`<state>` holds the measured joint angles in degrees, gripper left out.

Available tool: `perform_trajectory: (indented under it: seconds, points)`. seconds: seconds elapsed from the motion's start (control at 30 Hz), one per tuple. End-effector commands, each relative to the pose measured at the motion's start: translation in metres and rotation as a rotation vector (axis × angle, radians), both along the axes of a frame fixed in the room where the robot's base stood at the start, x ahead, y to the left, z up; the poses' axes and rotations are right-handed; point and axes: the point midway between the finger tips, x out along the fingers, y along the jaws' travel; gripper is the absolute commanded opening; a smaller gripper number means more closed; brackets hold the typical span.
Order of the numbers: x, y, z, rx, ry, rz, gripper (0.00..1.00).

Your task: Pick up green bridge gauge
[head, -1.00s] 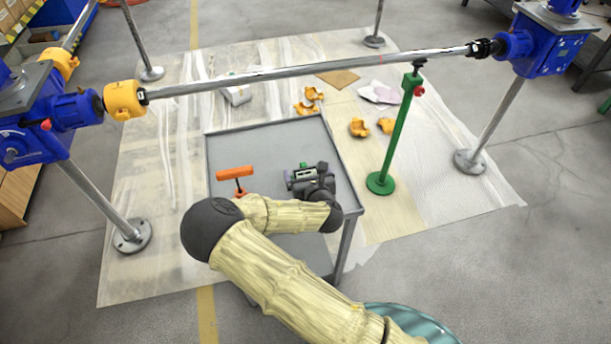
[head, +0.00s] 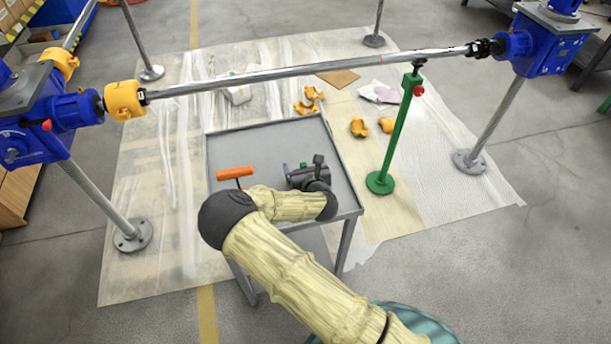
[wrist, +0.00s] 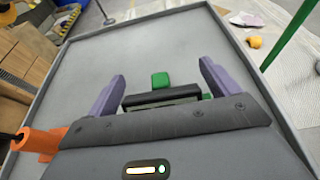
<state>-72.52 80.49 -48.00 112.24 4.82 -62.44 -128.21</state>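The green bridge gauge (wrist: 161,81) shows in the wrist view as a green block on the grey cart top, with a dark bar just nearer to me. It lies ahead of the gap between the two purple fingers of my gripper (wrist: 161,88). The fingers are spread wide and nothing is held between them. I cannot tell the exact height of the fingers above the tray.
The cart has a raised rim. A green stand (head: 398,130) and a long horizontal shaft (head: 310,69) lie beyond.

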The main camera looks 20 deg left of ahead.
Motion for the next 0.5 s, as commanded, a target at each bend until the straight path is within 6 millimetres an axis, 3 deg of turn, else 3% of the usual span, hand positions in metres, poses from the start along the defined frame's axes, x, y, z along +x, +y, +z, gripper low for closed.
perform_trajectory:
  seconds: [0.03,0.27,0.5]
  points:
    - [-0.0001,0.0,0.0001,0.0,0.0,0.0,0.77]
    - [-0.0001,0.0001,0.0001,0.0,0.0,0.0,0.33]
    - [0.0002,0.0003,0.0021,0.001,-0.002,0.0,0.33]
